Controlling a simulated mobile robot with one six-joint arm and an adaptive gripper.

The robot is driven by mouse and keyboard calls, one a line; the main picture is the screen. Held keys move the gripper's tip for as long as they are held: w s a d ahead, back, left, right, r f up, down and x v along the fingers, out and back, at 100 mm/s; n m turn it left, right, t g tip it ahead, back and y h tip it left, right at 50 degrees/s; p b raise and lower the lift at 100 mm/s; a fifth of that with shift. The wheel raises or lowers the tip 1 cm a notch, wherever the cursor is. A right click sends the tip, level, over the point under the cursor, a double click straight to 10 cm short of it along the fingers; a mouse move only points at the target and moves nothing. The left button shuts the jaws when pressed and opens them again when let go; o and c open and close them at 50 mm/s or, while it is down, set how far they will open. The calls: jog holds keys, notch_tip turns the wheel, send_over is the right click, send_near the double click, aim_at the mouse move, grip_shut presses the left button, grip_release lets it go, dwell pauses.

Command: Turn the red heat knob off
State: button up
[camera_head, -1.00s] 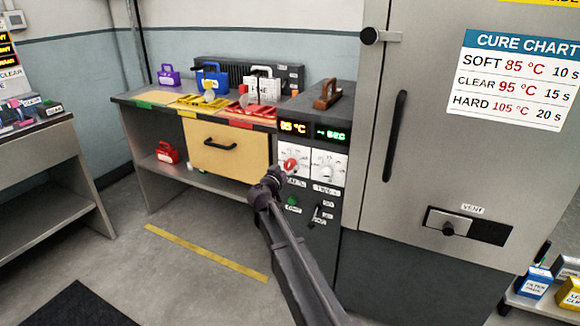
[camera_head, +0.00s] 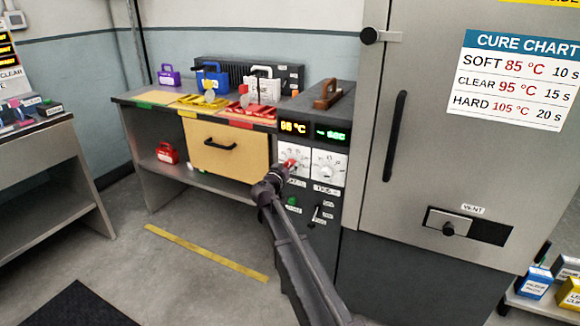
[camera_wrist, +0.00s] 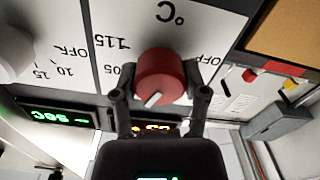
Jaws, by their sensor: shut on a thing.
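The red heat knob (camera_wrist: 160,75) sits on a white dial plate (camera_wrist: 190,22) with OFF, 105, 115 and °C marks in the wrist view. Its white pointer is at the knob's edge near my gripper, and exactly which mark it faces is unclear. My gripper (camera_wrist: 160,98) has one finger on each side of the knob and is shut on it. In the head view the knob (camera_head: 290,164) is partly hidden behind my gripper (camera_head: 284,170). The orange display (camera_head: 293,127) above it reads 95 °C.
A white timer dial (camera_head: 327,165) is right of the heat dial, under a green display (camera_head: 331,134). A toggle switch (camera_head: 316,213) and green button (camera_head: 292,201) are below. The bench (camera_head: 135,98) with coloured trays and a drawer stands left; the metal cabinet (camera_head: 430,150) stands right.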

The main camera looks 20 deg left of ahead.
jog(key=shift+n, duration=0.5)
jog(key=n, duration=0.4)
jog(key=shift+w+n, duration=0.1)
jog(key=shift+n, duration=0.2)
jog(key=n, duration=0.6)
jog(key=shift+a, duration=0.1)
jog(key=n, duration=0.6)
jog(key=shift+n, duration=0.4)
jog(key=n, duration=0.5)
jog(key=shift+n, duration=0.4)
jog(key=o, duration=1.1)
jog(key=shift+f, duration=0.1)
jog(key=shift+o, duration=0.2)
